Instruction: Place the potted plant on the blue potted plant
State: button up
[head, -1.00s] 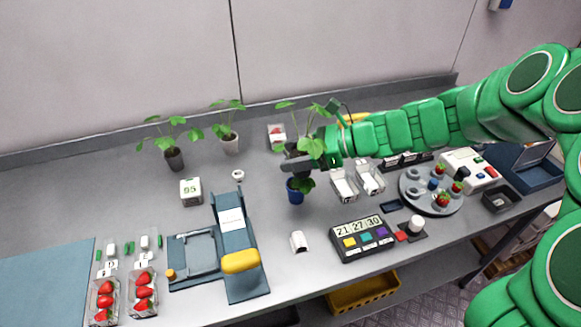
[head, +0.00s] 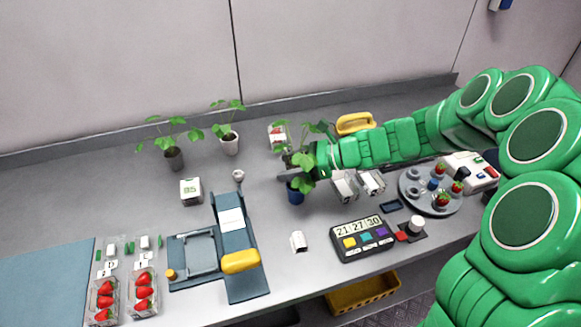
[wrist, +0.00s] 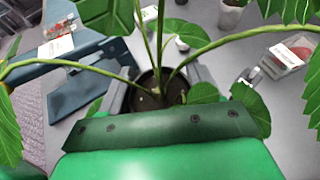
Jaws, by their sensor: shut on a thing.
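My gripper (head: 291,176) is shut on a potted plant (head: 304,160), whose green leaves rise above and around the fingers. In the wrist view, the held plant's dark, soil-filled pot (wrist: 150,99) sits between the two fingers (wrist: 160,84). The blue potted plant (head: 295,196) stands on the table directly below my gripper in the head view. Some leaves hang in front of its blue pot. The held pot's underside is hidden, so I cannot tell whether it touches the blue potted plant.
Two other potted plants, one in a dark pot (head: 174,160) and one in a white pot (head: 229,145), stand at the back left. A timer box (head: 362,238) stands in front. Table to the left is partly clear.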

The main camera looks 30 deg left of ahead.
jog(key=shift+f, duration=0.3)
jog(key=shift+f, duration=0.1)
jog(key=o, duration=1.1)
jog(key=v, duration=1.2)
jog(key=shift+d, duration=0.1)
